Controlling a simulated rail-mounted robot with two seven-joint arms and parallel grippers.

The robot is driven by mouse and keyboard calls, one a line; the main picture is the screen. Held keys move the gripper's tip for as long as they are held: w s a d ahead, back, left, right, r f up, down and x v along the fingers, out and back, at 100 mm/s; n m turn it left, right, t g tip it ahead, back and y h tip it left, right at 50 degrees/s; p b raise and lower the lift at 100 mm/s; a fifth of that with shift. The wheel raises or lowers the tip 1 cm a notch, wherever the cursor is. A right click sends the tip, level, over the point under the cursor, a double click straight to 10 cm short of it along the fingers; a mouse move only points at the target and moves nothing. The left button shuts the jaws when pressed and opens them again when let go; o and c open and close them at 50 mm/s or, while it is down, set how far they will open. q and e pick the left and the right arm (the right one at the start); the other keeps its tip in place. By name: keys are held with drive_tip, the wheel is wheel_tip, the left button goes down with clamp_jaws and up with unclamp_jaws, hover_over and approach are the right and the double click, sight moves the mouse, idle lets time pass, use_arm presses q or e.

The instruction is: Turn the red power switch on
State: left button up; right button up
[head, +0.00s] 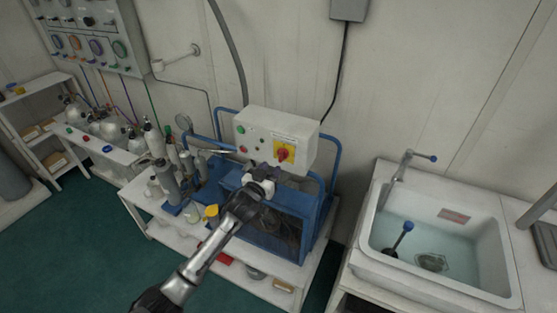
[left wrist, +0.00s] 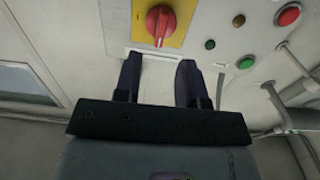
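The red power switch (head: 284,154) is a rotary knob on a yellow plate (head: 291,146), at the right of the white control box (head: 257,125). In the left wrist view the red switch (left wrist: 160,24) is at the top, its grip ridge roughly vertical in the picture. My left gripper (head: 262,180) is just below and left of the switch in the head view, near the box's lower edge. In the left wrist view its two fingers (left wrist: 158,80) are apart with nothing between them, short of the knob and not touching it. My right gripper is not in view.
Green and red buttons (head: 241,140) are on the box's left side. The box is over a blue-framed machine (head: 330,192) on a white bench. Several cylinders (head: 166,182) stand left of it. A sink (head: 500,255) is at right, and a valve panel (head: 85,40) at upper left.

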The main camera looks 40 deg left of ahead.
sight(282, 155)
use_arm(q)
drive_tip(key=x, duration=0.6)
drive_tip(key=shift+b, duration=0.3)
drive_tip(key=shift+w, duration=0.1)
clamp_jaws()
